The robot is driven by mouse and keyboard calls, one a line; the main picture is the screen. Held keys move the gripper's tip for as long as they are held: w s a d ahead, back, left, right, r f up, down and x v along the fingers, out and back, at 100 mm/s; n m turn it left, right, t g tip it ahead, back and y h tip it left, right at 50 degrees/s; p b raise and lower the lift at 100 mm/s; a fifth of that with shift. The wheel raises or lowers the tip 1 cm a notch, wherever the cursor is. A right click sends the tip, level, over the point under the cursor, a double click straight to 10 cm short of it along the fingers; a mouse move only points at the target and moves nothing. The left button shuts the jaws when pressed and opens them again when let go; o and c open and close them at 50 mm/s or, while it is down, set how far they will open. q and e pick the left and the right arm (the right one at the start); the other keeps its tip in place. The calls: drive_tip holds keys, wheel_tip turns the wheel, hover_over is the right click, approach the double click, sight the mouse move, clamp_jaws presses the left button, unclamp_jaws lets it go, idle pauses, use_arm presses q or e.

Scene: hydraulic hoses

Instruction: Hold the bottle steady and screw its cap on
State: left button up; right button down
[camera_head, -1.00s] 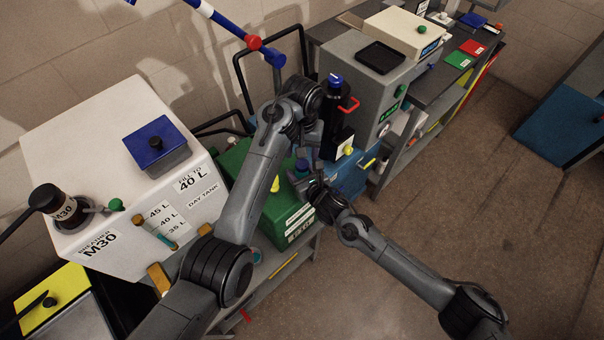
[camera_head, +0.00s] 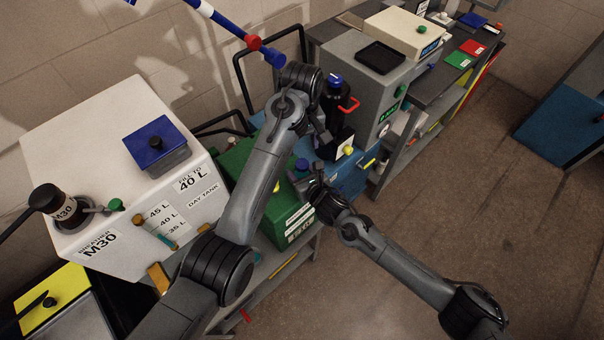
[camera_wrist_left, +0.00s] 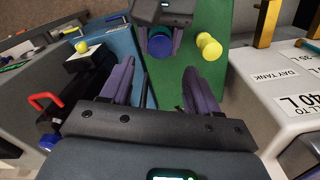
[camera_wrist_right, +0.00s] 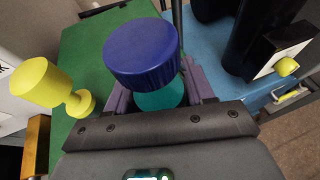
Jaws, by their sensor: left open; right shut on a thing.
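The teal bottle (camera_wrist_right: 160,98) stands in the right wrist view with the dark blue cap (camera_wrist_right: 142,52) on its top. I cannot tell how tightly the cap sits. My right gripper (camera_wrist_right: 162,92) is shut around the bottle body below the cap. The cap also shows in the head view (camera_head: 302,165) and in the left wrist view (camera_wrist_left: 159,44). My left gripper (camera_wrist_left: 160,82) is open and empty, apart from the cap. In the head view my left gripper (camera_head: 324,141) is up and to the right of the cap. Most of the bottle body is hidden.
A green box top (camera_wrist_left: 170,85) lies under the bottle, with a yellow knob (camera_wrist_right: 45,83) beside it. A blue cabinet (camera_head: 345,177) and a black unit with a red handle (camera_head: 347,104) stand close by. The white day tank (camera_head: 90,150) fills the left.

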sight(302, 163)
use_arm(q)
drive_tip(key=shift+f, duration=3.95)
drive_tip(key=c, duration=1.1)
drive_tip(key=m, duration=0.6)
drive_tip(key=shift+m, duration=0.3)
drive_tip(key=o, duration=1.2)
